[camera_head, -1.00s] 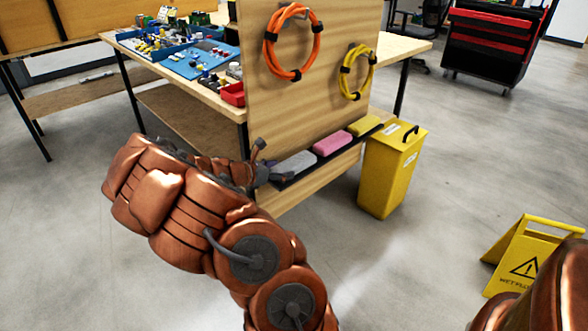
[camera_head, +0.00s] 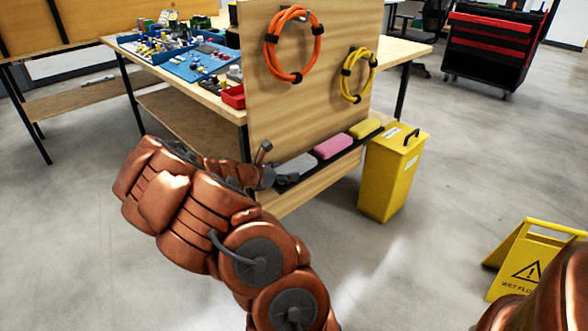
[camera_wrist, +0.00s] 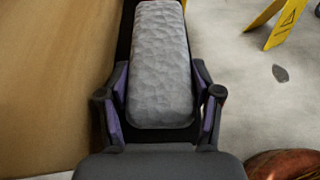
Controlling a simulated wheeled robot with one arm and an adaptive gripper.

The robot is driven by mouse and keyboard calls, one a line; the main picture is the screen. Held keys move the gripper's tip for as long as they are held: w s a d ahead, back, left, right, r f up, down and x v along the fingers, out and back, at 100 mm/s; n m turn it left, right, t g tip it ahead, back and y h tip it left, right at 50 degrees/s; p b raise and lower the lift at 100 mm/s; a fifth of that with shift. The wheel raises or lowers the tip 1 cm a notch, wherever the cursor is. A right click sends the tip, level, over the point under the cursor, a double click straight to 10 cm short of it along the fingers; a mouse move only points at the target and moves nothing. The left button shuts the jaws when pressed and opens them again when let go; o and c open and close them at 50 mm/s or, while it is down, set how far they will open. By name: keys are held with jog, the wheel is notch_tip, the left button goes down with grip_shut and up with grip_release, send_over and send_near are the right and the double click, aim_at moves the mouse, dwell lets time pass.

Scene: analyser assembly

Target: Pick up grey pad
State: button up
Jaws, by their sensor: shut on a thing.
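The grey pad (camera_wrist: 160,70) fills the middle of the wrist view, a long rounded block with a dimpled surface. My gripper (camera_wrist: 160,108) has one finger on each side of its near end and is shut on it. In the head view the grey pad (camera_head: 298,168) lies at the near end of the dark shelf tray on the wooden panel, partly hidden by my gripper (camera_head: 272,178). I cannot tell whether the pad is clear of the tray.
A pink pad (camera_head: 332,146) and a yellow pad (camera_head: 365,128) lie farther along the shelf. A yellow bin (camera_head: 388,180) stands at its right end. Orange and yellow cable coils hang above. A wet floor sign (camera_head: 528,262) stands at lower right.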

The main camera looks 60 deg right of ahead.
notch_tip(320, 180, up, 4)
jog(key=shift+f+p, duration=0.25)
jog(key=shift+p, duration=0.65)
jog(key=shift+s+a+r, duration=0.1)
jog(key=shift+s+r, duration=0.05)
jog(key=s+a, duration=0.5)
jog(key=s, duration=0.7)
jog(key=shift+a+r+b, duration=0.25)
jog(key=shift+a+b, duration=0.1)
jog(key=shift+a, duration=0.05)
jog(key=shift+s+b, duration=0.2)
jog(key=shift+b, duration=0.25)
